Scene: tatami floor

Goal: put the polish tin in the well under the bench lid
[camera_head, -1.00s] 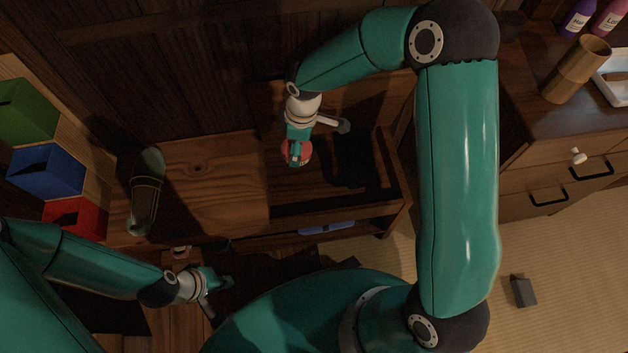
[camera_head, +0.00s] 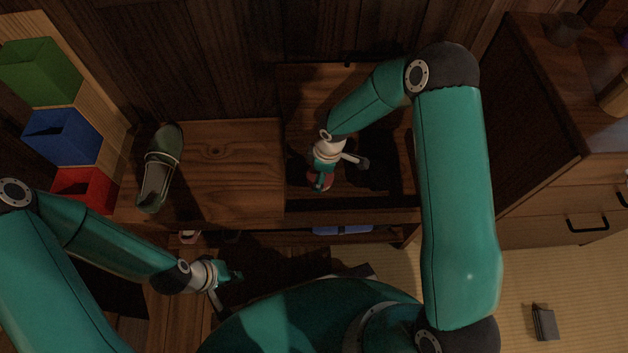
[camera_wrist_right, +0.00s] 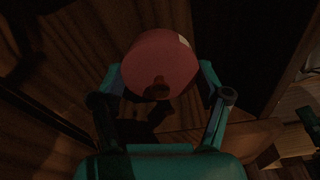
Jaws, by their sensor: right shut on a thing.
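The polish tin (camera_wrist_right: 160,63) is a round red tin. My right gripper (camera_wrist_right: 158,80) is shut on it, with one finger on each side. In the head view the tin (camera_head: 322,184) shows as a red patch, partly hidden by my right gripper (camera_head: 320,180). They are over or in the left part of the dark open well (camera_head: 370,202); the exact depth is unclear. The bench lid (camera_head: 300,92) stands raised at the back against the wall. My left gripper (camera_head: 228,277) is in front of the bench; its finger opening is unclear.
A green shoe (camera_head: 160,170) lies on the bench's closed left part (camera_head: 225,165). Green (camera_head: 40,70), blue (camera_head: 62,137) and red (camera_head: 84,188) boxes stand at the left. A wooden cabinet (camera_head: 560,190) stands at the right. A blue item (camera_head: 342,230) sits under the bench.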

